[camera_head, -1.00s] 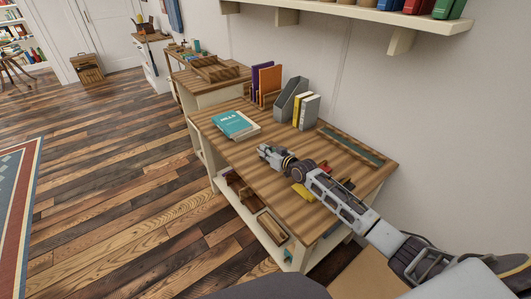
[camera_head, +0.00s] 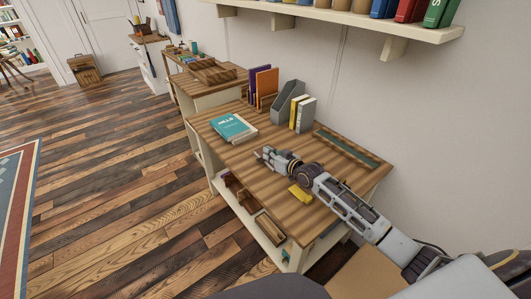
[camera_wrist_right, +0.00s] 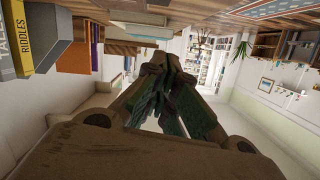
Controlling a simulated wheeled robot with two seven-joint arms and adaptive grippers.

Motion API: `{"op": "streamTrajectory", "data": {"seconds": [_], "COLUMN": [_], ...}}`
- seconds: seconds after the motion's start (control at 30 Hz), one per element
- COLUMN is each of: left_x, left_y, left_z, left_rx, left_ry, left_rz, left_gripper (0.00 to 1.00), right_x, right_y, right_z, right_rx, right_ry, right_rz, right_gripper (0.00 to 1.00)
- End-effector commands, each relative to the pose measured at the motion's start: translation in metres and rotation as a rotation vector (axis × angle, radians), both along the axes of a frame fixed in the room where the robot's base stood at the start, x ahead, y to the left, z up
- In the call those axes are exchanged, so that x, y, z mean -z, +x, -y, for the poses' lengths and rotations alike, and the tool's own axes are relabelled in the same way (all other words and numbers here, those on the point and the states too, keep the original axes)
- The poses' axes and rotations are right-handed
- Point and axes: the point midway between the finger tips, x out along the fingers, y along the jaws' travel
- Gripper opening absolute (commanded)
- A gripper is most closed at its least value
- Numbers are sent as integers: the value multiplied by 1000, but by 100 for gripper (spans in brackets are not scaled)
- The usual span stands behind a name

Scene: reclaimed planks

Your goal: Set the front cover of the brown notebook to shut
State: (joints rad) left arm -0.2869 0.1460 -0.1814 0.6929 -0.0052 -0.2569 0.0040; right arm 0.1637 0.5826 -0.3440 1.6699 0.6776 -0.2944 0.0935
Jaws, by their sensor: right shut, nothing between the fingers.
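I cannot make out a brown notebook for certain in either view. A teal book (camera_head: 233,128) lies flat on the desk (camera_head: 222,160), with pale page edges or another book under its right side. My right gripper (camera_head: 261,155) is above the desk, to the right of and nearer than the teal book, apart from it. Its fingers are together and empty; they also show shut in the right wrist view (camera_wrist_right: 178,75). My right forearm hides part of the desktop. My left gripper is in neither view.
A grey file holder (camera_head: 287,101) with a yellow book (camera_head: 299,112) stands at the desk's back. A shallow green-bottomed tray (camera_head: 347,147) lies at the back right. A yellow item (camera_head: 300,194) lies beside my arm. A wall shelf (camera_head: 345,18) overhangs. The desk's front left is clear.

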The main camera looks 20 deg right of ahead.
Motion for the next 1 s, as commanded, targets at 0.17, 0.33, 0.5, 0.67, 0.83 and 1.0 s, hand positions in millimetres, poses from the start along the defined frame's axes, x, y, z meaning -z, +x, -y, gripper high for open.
{"op": "streamTrajectory", "data": {"seconds": [0.17,0.33,0.5,0.67,0.83,1.0], "left_x": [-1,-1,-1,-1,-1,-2], "left_y": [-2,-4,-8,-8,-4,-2], "left_z": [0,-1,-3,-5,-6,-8], "left_rx": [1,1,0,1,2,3], "left_ry": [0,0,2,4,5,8], "left_rz": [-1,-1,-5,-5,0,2], "left_gripper": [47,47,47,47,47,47], "right_x": [-3,-7,-9,-12,-13,-13], "right_y": [-14,-27,-38,-46,-49,-49], "right_z": [5,9,13,15,17,17], "right_rx": [1,-1,0,0,0,0], "right_ry": [-2,-2,-1,-1,-1,-1], "right_rz": [-1,0,-1,-1,0,0], "right_gripper": [0,0,0,0,0,0]}}
